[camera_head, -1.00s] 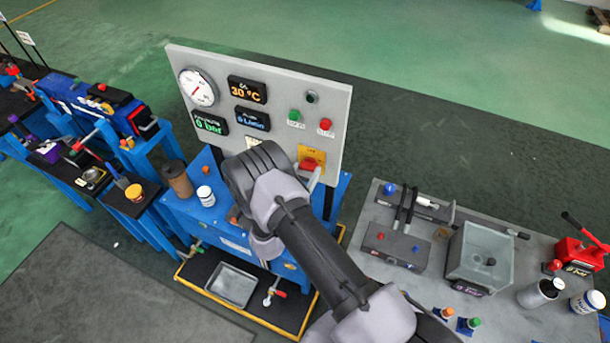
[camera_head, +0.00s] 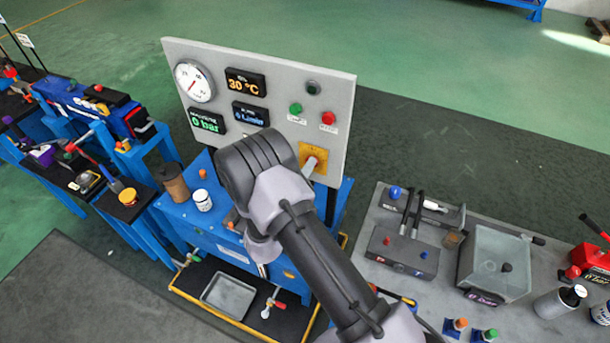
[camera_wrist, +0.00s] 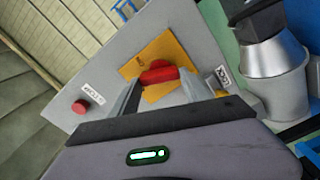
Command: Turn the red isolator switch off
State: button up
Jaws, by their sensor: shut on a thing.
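The red isolator switch (camera_wrist: 158,75) sits on a yellow plate (camera_wrist: 172,50) on the grey panel in the wrist view. My gripper (camera_wrist: 160,84) has a finger on each side of the red handle and is shut on it. In the wrist view the handle looks roughly level across the picture, while the plate is tilted. In the head view the yellow plate (camera_head: 313,153) is at the panel's lower right. A grey finger (camera_head: 309,168) covers the place of the red handle there, so I cannot see its angle in that view.
The panel (camera_head: 262,68) also bears a gauge (camera_head: 195,81), displays, a green button (camera_head: 296,108) and a red button (camera_head: 328,118). A bottle (camera_head: 203,199) stands on the blue stand left of my arm. A grey bench (camera_head: 440,287) with tools and containers is at right.

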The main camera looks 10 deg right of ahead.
jog(key=n+b, duration=0.1)
jog(key=n, duration=0.3)
jog(key=shift+f+n, duration=0.1)
jog(key=shift+n, duration=0.2)
dwell(0.4)
jog(key=o, duration=1.4)
jog(key=v, duration=1.7)
jog(key=shift+s+a, duration=0.1)
jog(key=shift+a, duration=0.05)
